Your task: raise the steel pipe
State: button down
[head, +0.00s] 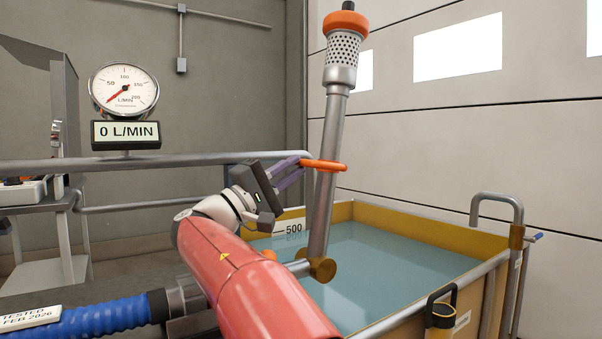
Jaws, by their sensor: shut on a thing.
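The steel pipe (325,165) stands nearly upright, its top leaning slightly to the right. Its top bears a perforated strainer (342,48) with an orange collar (345,22) and a dark tip. Its lower end meets a brass joint (322,270) by the near left side of the tank. An orange ring (325,165) goes around the pipe about midway up. My gripper (303,168) reaches the ring from the left and is shut on it. The exact contact of the fingertips is small and partly hidden.
A yellow tank (415,230) of water (385,262) lies behind and right of the pipe. A grey rail (190,161) runs behind my arm. A gauge (124,90) above a "0 L/MIN" display (126,134) stands at left. A blue hose (90,319) lies at lower left.

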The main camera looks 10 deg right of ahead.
jog(key=shift+s+a+f+b, duration=0.2)
jog(key=shift+a+f+b, duration=0.05)
jog(key=shift+a+f, duration=0.4)
jog(key=shift+s+a+f+b, duration=0.2)
jog(key=shift+a+f, duration=0.3)
jog(key=shift+f, duration=0.1)
jog(key=c, duration=1.4)
grip_release()
jog(key=shift+d, duration=0.25)
jog(key=shift+c, duration=0.2)
jog(key=shift+a+r, duration=0.25)
jog(key=shift+a, duration=0.1)
